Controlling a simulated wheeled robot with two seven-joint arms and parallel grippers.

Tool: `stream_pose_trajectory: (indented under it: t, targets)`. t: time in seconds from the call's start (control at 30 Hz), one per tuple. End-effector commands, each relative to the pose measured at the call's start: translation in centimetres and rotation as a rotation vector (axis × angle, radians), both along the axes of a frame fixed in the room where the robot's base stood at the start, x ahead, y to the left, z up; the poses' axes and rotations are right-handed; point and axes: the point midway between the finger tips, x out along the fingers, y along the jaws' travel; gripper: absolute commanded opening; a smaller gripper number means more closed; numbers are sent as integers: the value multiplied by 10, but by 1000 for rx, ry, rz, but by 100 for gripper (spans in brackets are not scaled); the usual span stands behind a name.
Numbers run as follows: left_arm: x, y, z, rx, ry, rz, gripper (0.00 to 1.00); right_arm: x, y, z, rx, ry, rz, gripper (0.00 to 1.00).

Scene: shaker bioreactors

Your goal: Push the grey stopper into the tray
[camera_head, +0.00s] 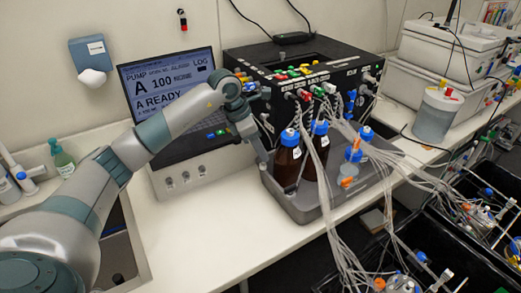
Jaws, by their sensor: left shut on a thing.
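My left gripper (260,156) reaches down from the left to the back left corner of the grey tray (313,208). It is shut on a small grey piece at its tips, seemingly the grey stopper, mostly hidden by the fingers. The tips are close to the tray's rim; I cannot tell whether they touch it. The tray holds two brown bottles with blue caps, one at the left (287,165) and one behind it (315,150), and a clear vessel with an orange fitting (349,168). My right gripper is not in view.
A black box with coloured connectors (310,85) stands behind the tray. A pump unit with a screen (172,88) is to the left. Pale tubes (335,225) hang over the tray's right and front. The white bench (225,225) is clear in front of the pump.

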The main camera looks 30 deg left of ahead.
Motion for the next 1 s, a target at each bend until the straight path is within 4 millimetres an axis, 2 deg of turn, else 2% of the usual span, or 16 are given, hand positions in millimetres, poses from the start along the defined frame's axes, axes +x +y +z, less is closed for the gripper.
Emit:
stream_pose_trajectory:
  t: [1.0]
  targets:
    - [0, 0, 0, 0, 0, 0, 0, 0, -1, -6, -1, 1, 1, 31]
